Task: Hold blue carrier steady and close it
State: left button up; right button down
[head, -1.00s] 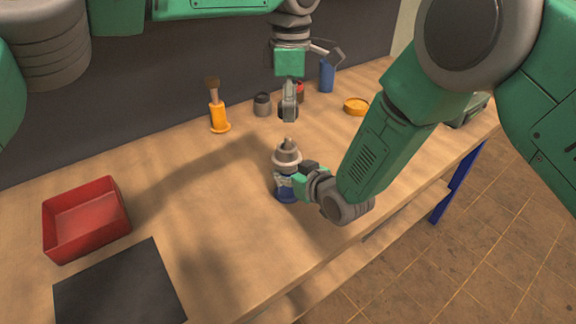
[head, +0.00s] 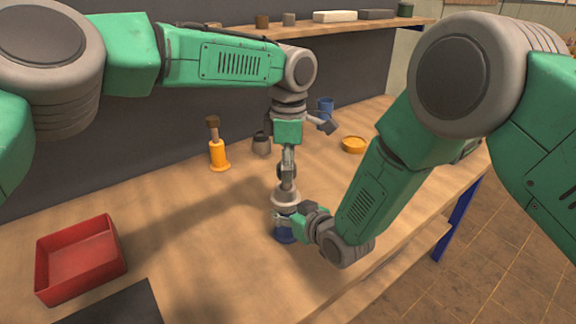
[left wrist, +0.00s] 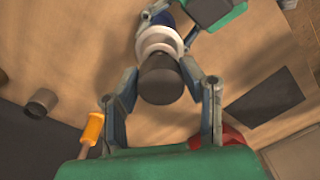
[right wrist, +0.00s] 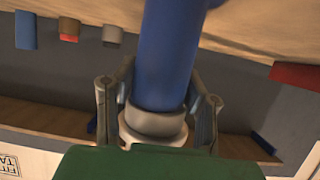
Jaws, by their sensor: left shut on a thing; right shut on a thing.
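The blue carrier (head: 285,234) stands upright on the table, and the right wrist view shows its long blue body (right wrist: 165,60). My right gripper (head: 287,218) is shut around it from the right side. On top sits a pale collar (head: 285,197) with a dark grey cylindrical knob (left wrist: 160,78) above it. My left gripper (head: 287,183) comes straight down from above and is shut on the knob. The left wrist view shows a pale ring (left wrist: 158,40) below the knob. My grippers hide part of the carrier, and I cannot tell whether the lid is fully seated.
A red tray (head: 115,262) and a dark mat (head: 120,308) lie at the left. A shelf (head: 250,33) runs along the back wall. The table left of the carrier is clear.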

pick_arm(q)
jog(key=shift+f, duration=0.65)
jog(key=shift+f, duration=0.6)
jog(key=o, duration=0.9)
jog(key=shift+r, duration=0.15)
jog(key=shift+r, duration=2.15)
jog(key=shift+o, duration=0.6)
jog(key=o, duration=0.5)
